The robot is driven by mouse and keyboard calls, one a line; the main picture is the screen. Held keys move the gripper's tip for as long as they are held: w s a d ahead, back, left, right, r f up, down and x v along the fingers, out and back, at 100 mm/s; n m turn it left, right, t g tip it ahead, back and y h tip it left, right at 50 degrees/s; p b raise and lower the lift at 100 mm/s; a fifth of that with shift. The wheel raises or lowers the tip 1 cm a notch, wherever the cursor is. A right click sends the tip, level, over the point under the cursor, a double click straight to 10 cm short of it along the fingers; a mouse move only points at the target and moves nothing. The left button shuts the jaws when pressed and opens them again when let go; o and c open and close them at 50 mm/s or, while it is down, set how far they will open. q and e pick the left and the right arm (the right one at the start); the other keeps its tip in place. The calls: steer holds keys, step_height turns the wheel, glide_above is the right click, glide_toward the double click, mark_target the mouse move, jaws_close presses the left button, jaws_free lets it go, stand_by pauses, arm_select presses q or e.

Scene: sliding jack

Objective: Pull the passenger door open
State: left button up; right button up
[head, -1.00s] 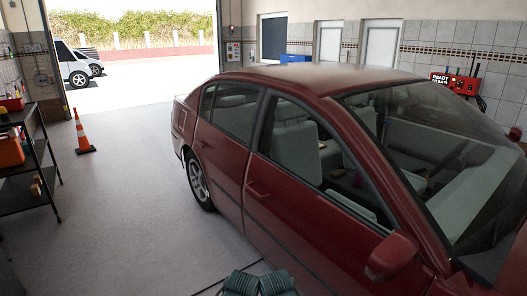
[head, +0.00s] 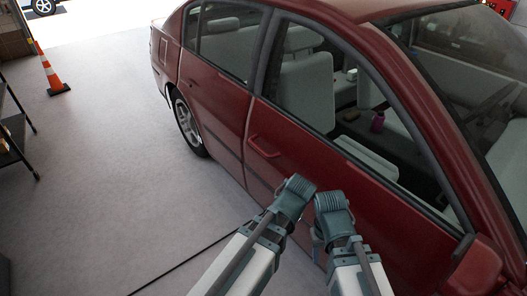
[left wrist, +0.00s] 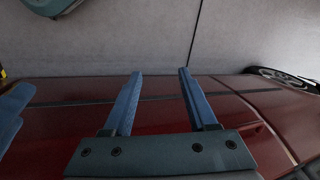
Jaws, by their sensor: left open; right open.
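The dark red car's passenger door (head: 300,178) is shut, flush with the panels around it. Its red handle (head: 264,147) sits below the rear part of the window. My left gripper (head: 295,197) is near the door, below and right of the handle, with its fingers hidden in the head view. In the left wrist view, its two blue-grey fingers (left wrist: 160,84) are apart and empty, with the red door side behind them. My right gripper (head: 319,236) is beside it to the right, apart from the handle; its fingers are mostly hidden. Contact with the door cannot be told.
The side mirror (head: 474,266) sticks out at the lower right. The rear wheel (head: 187,124) stands at the left of the car. Grey floor (head: 115,165) is free left of the car. An orange cone (head: 50,72) and a dark shelf (head: 12,130) stand farther left.

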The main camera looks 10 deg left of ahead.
arm_select(q)
steer(key=w+a+f+m+t+y+b, duration=0.1)
steer(key=w+a+f+m+t+b, duration=0.15)
steer(key=w, duration=0.35)
steer(key=w+a+f+m+t+y+b, duration=0.1)
steer(key=w+a+b, duration=0.1)
steer(key=w+b, duration=0.25)
steer(key=w+a+f+m+t+y+b, duration=0.1)
steer(key=w+a+f+t+y+b, duration=0.1)
steer(key=w, duration=0.4)
steer(key=m+t+y+b, duration=0.2)
steer(key=m+t+b, duration=0.4)
steer(key=m+b, duration=0.25)
glide_toward(261, 152)
steer(key=b+x, duration=0.3)
steer(key=x, duration=0.9)
steer(key=shift+w+a+f, duration=0.1)
steer(key=shift+w+f, duration=0.05)
steer(key=shift+w, duration=0.1)
arm_select(e)
step_height(261, 152, down, 24)
steer(key=shift+r, duration=0.2)
arm_select(q)
jaws_close()
steer(key=shift+s, duration=0.1)
